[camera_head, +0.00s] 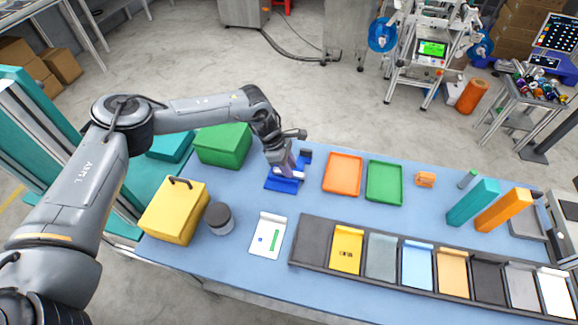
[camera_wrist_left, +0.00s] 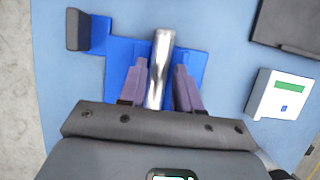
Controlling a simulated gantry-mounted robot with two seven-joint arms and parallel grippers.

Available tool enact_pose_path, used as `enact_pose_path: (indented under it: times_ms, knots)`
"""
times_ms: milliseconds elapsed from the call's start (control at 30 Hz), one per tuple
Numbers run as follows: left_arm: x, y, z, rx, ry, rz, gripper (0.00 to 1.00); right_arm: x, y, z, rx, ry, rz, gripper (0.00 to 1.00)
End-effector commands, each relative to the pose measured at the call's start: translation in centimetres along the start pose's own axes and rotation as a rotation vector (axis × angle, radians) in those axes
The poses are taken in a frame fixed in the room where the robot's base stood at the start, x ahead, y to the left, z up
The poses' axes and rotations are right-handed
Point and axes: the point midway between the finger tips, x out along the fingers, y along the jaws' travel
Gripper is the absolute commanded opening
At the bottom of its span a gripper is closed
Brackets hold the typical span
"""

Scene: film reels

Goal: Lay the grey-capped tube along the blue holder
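The blue holder (camera_head: 284,187) lies on the table below my left gripper (camera_head: 281,168); it also shows in the left wrist view (camera_wrist_left: 200,62). A shiny silver tube (camera_wrist_left: 160,62), apparently the task's tube, lies lengthwise over the holder's blue plate in that view, slightly slanted. My left gripper's two purple-grey fingers (camera_wrist_left: 160,84) stand on either side of it, with visible gaps, so the gripper looks open around it. The tube's near end is hidden by the gripper body, and I cannot make out its cap. My right gripper is not in view.
A green box (camera_head: 222,146), a yellow box (camera_head: 174,212) and a dark-lidded jar (camera_head: 220,218) stand left of the holder. Orange (camera_head: 343,174) and green (camera_head: 384,183) trays lie to its right. A white card (camera_head: 268,235) and a long compartment tray (camera_head: 294,252) lie nearer.

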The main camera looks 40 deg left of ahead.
Motion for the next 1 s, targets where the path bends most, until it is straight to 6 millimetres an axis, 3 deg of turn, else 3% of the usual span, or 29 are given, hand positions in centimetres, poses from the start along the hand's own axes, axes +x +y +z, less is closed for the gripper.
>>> enact_pose_path:
  times_ms: [600,1000]
  knots:
    - [-9.1,0.0,0.0,-0.001,0.0,0.001,0.55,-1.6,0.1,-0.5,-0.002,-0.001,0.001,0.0]
    - [-10.6,0.0,0.0,0.0,0.0,0.0,0.55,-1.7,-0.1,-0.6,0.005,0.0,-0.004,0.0]
